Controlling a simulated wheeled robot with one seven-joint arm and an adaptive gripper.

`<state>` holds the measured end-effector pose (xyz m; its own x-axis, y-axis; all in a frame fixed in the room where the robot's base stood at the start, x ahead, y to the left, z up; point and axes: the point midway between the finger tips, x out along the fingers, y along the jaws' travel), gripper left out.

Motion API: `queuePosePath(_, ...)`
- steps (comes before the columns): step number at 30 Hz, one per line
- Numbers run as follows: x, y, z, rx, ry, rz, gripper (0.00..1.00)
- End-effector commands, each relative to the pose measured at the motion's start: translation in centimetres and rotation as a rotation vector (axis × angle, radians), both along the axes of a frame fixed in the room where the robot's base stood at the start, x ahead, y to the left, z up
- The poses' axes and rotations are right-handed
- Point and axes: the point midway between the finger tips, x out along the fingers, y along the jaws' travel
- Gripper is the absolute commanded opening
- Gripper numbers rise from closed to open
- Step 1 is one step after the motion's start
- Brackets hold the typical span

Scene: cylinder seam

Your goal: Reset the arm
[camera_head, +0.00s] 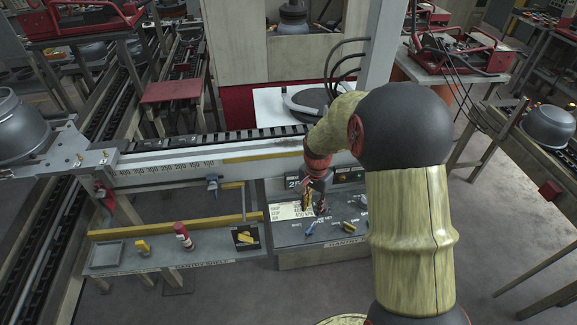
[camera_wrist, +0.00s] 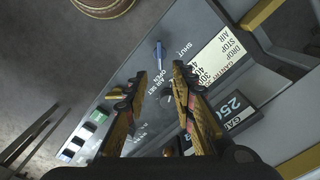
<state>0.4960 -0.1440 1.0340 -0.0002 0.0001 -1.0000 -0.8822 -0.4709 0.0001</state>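My gripper (camera_head: 314,206) hangs at the end of my arm over the gantry control panel (camera_head: 290,234) in the head view. In the wrist view, the two yellow and black fingers of my gripper (camera_wrist: 156,84) stand apart, with the panel face showing between them. I see nothing held. A blue lever (camera_wrist: 159,55) on the panel lies just beyond the fingertips, beside the word SHUT. It also shows below the gripper in the head view (camera_head: 311,228). I cannot tell whether a fingertip touches the panel.
The gantry shelf (camera_head: 190,262) on the left carries a red and white cylinder (camera_head: 183,236) and yellow items. A ruled beam (camera_head: 160,170) crosses behind.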

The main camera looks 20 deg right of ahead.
Motion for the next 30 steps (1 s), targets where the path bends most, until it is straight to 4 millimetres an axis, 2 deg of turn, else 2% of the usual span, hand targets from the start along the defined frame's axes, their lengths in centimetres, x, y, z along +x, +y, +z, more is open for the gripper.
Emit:
queuePosePath(5,0.0,0.0,0.0,0.0,0.0,0.008,0.26)
queuePosePath(10,-0.4,0.1,-0.1,0.005,0.013,0.106,0.26)
queuePosePath(14,-3.5,1.1,-0.6,0.032,0.072,0.251,0.26)
queuePosePath(18,-6.4,2.5,2.2,0.037,0.068,0.423,0.26)
queuePosePath(23,-8.9,4.4,5.4,0.02,0.033,0.582,0.26)
queuePosePath(30,-13.4,8.1,10.7,-0.052,-0.078,0.823,0.26)
